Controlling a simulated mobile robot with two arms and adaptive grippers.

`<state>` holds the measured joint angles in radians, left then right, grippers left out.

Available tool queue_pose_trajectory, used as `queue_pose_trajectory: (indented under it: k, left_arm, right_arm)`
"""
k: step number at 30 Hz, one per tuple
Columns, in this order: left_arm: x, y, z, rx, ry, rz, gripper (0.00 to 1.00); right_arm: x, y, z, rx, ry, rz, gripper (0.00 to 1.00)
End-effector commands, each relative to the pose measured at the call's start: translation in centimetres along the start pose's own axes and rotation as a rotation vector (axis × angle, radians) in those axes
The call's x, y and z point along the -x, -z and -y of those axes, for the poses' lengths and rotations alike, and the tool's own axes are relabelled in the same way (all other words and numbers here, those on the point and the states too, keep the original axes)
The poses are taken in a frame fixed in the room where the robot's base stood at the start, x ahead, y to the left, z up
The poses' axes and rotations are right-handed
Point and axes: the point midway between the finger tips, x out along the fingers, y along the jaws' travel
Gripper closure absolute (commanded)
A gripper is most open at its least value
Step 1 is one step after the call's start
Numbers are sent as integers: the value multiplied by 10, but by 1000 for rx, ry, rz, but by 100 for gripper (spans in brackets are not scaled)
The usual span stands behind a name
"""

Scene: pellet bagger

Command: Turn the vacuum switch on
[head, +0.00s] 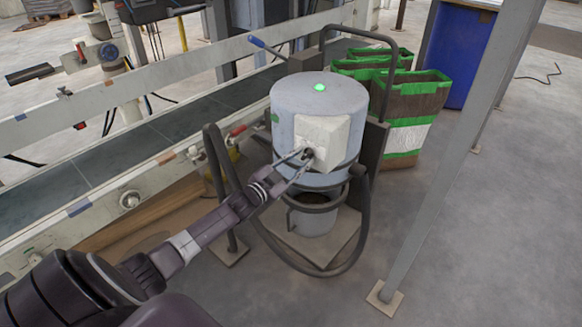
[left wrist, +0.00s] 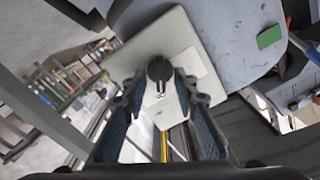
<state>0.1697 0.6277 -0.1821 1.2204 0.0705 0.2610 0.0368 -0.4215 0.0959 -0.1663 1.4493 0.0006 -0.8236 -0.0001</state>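The vacuum (head: 300,95) is a grey drum on a stand with a green light (head: 320,88) lit on its lid. A pale switch plate (head: 338,137) is on its side, and it also shows in the left wrist view (left wrist: 165,45). The dark rotary switch knob (left wrist: 159,72) sits on that plate. My left gripper (head: 305,158) reaches the plate, and in the left wrist view its fingers (left wrist: 160,88) stand apart on either side of the knob. I cannot tell whether they touch it. My right gripper is not in view.
A black hose (head: 368,225) loops around the vacuum stand. A conveyor (head: 110,150) runs along the left. Green-and-brown bags (head: 410,105) and a blue bin (head: 457,55) stand behind. A grey post (head: 445,160) rises at right, with open floor beyond.

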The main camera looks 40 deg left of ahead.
Motion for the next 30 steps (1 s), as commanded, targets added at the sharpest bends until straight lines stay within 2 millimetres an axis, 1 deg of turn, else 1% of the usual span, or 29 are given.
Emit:
queue_pose_trajectory:
  k: [5, 12, 18, 24, 30]
  left_arm:
    - [21, -1, -1, -1, -2, 3, 73]
    - [63, -2, -2, 0, -3, 4, 73]
    - [94, -2, -1, -1, -2, 3, 73]
    - [112, -1, 0, -1, -1, 2, 73]
    - [117, -1, 0, -1, -1, 1, 73]
  right_arm:
    - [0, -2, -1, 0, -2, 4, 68]
    - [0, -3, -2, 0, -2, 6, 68]
    - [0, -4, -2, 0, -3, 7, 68]
    - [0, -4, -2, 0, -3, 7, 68]
    - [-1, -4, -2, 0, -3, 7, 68]
